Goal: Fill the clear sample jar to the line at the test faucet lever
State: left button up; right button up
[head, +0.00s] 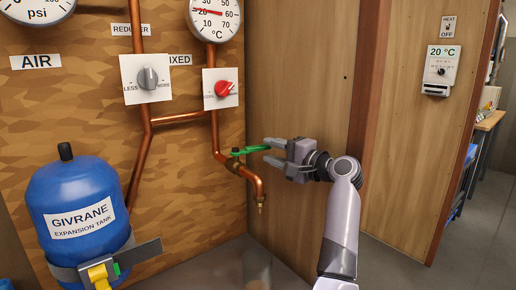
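The test faucet is a copper pipe that bends down to a spout (260,200). Its green lever (248,151) points right, toward my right gripper. My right gripper (266,150) is open, with the lever's free end at or between its fingertips. I cannot tell whether they touch it. No water stream shows at the spout. My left gripper is not in view.
A blue expansion tank (78,210) stands at the left, with a grey strap and a yellow handle (99,276). A grey reducer knob (148,78) and a red mixed knob (224,88) sit above the lever. A thermostat (440,70) hangs at the right.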

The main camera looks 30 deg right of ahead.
aim_at(264, 149)
jog(key=shift+p+x, duration=0.35)
jog(key=shift+x, duration=2.75)
grip_shut()
